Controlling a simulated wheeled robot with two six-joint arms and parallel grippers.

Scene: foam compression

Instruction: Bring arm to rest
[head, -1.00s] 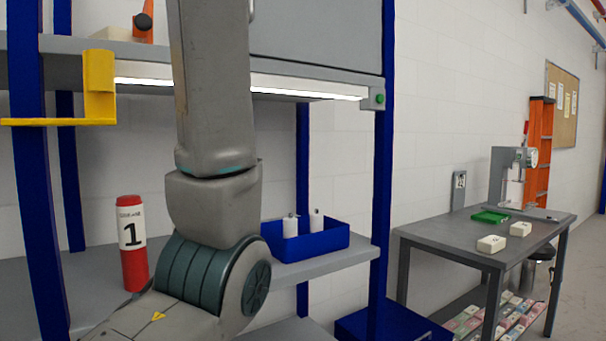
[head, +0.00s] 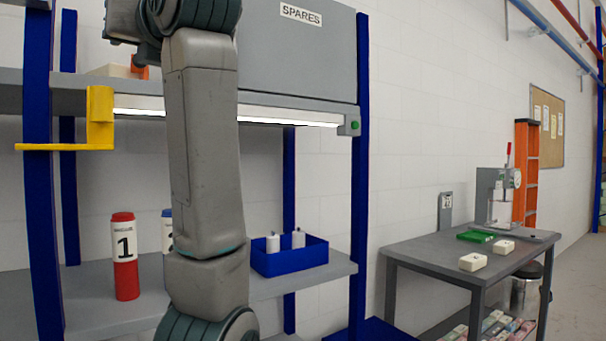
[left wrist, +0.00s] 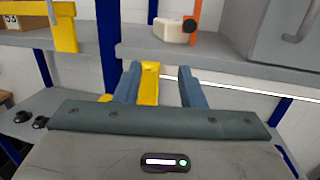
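My left gripper (left wrist: 159,85) shows in the left wrist view with its two blue-grey fingers apart. A yellow piece (left wrist: 149,84) shows between the fingers, with gaps on both sides; I cannot tell how far beyond them it is. In the head view a grey arm of mine stands upright in front of the shelving, and its gripper is not visible there. My right gripper is in neither current view.
A blue-posted rack holds a yellow bracket (head: 100,118), a red canister (head: 125,258) labelled 1 and a blue bin (head: 290,261) with white cylinders. A grey table (head: 430,250) with white blocks and a press (head: 496,195) stands right. Floor shows at far right.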

